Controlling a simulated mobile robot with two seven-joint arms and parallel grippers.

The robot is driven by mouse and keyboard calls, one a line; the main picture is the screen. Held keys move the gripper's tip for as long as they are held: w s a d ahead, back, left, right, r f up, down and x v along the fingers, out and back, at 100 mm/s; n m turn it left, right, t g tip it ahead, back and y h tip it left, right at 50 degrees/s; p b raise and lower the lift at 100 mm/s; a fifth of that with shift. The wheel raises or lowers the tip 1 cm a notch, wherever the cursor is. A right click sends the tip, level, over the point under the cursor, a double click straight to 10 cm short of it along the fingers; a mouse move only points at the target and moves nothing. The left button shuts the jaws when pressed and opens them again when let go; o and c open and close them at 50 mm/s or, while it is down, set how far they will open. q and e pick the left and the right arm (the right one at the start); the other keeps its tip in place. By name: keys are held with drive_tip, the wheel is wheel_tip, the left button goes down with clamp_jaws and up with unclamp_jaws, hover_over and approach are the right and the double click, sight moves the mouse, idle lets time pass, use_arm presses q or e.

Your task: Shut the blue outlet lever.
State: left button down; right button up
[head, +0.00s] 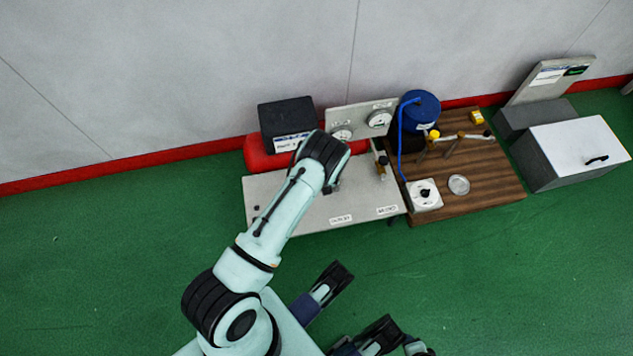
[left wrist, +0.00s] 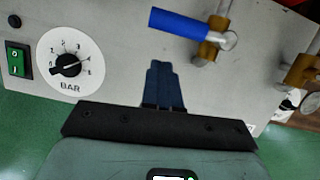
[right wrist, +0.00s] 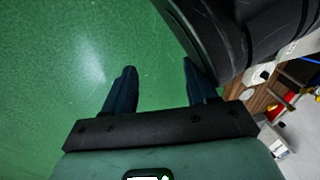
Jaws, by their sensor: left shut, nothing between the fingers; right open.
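The blue outlet lever (left wrist: 180,23) shows in the left wrist view at the top. It reaches left from a brass valve (left wrist: 207,51) and lies roughly crosswise to the valve's brass body. My left gripper (left wrist: 163,68) is shut and empty, its fingertips below the lever in the picture, with a visible gap between them. In the head view my left arm covers the lever. My right gripper (right wrist: 160,70) is open and empty over the green floor, away from the machine.
The grey machine panel has a BAR dial (left wrist: 68,64) and a green switch (left wrist: 16,60). A second brass fitting (left wrist: 299,70) is at the right. In the head view, a wooden board (head: 480,190) with a blue pot (head: 420,105) stands right of the machine. The front floor is clear.

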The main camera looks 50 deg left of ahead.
use_arm(q)
drive_tip(key=p+v, duration=0.3)
drive_tip(key=v, duration=0.7)
drive_tip(key=shift+s+d+p, duration=0.3)
drive_tip(key=shift+p, duration=0.05)
use_arm(e)
drive_tip(key=r, duration=0.1)
drive_tip(key=a+r, duration=0.1)
drive_tip(key=r, duration=0.1)
drive_tip(key=s+a+r, duration=0.1)
drive_tip(key=r, duration=0.1)
drive_tip(key=shift+r, duration=0.1)
use_arm(q)
drive_tip(key=shift+r, duration=0.1)
